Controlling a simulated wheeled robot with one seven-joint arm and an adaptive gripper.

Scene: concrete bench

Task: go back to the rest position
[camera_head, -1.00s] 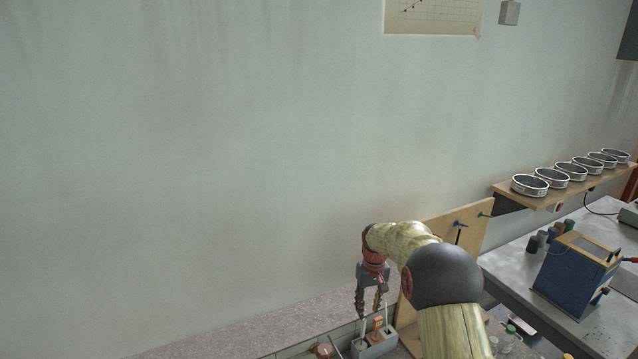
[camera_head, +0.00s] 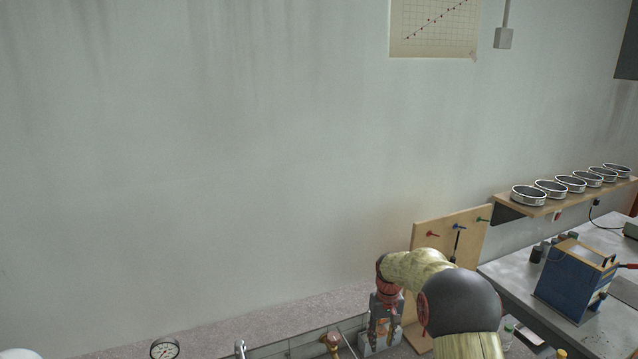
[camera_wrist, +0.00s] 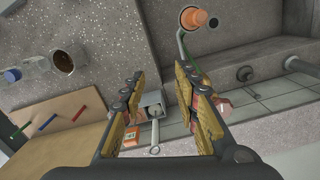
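My gripper (camera_head: 384,322) hangs low at the bottom right of the head view, at the end of my bent arm. In the wrist view its two fingers (camera_wrist: 166,105) stand wide apart with a clear gap between them, and nothing is clamped. A grey holder (camera_head: 381,342) with an orange item is at the gripper in the head view, partly hidden by it. In the wrist view, a small grey box with a pale handled tool (camera_wrist: 155,130) shows between and beyond the fingers. I cannot tell the exact distance to it.
A wooden board with coloured pegs (camera_head: 432,228) stands behind my arm. A grey table with a blue box (camera_head: 575,280) is at the right, below a shelf of round sieves (camera_head: 528,196). A dial gauge (camera_head: 165,348) shows at lower left.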

